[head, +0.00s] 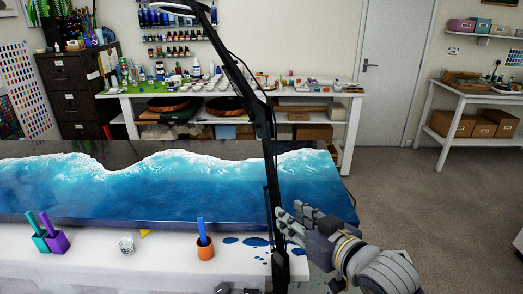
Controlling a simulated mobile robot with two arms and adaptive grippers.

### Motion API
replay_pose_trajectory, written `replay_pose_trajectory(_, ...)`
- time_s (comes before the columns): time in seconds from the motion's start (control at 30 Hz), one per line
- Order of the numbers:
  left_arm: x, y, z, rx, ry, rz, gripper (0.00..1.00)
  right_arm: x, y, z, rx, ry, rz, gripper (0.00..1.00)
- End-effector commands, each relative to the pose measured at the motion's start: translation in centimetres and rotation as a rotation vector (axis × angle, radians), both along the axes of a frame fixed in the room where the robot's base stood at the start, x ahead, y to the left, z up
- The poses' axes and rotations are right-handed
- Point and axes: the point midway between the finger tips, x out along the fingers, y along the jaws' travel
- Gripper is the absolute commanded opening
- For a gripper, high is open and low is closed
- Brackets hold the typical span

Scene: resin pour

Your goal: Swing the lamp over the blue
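The lamp is a black jointed stand (268,160) that rises through the middle of the head view. My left gripper is out of view.
On the white table front (170,270) stand a teal cup (40,243), a purple cup (57,242), a clear cup (127,245) and an orange cup (205,248). Blue spills (257,242) lie near the pole. A loaded workbench (345,110) stands behind; grey floor is clear at right.

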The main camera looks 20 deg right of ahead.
Motion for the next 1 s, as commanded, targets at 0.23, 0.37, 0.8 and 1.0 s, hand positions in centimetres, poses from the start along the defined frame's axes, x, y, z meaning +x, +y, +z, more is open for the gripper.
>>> replay_pose_trajectory(0.23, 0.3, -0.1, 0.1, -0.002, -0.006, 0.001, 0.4, 1.1, 0.7, 9.8, 0.061, -0.232, 0.064, 0.31)
replay_pose_trajectory(0.37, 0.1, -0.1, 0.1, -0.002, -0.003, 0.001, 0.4, 1.4, 0.9, 11.2, 0.073, -0.264, 0.076, 0.31)
replay_pose_trajectory(0.8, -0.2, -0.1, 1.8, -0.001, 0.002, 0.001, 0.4, 7.8, 2.9, 11.4, 0.076, -0.264, 0.075, 0.31)
replay_pose_trajectory(1.0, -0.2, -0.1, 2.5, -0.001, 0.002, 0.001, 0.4, 10.3, 3.7, 11.2, 0.074, -0.262, 0.075, 0.31)
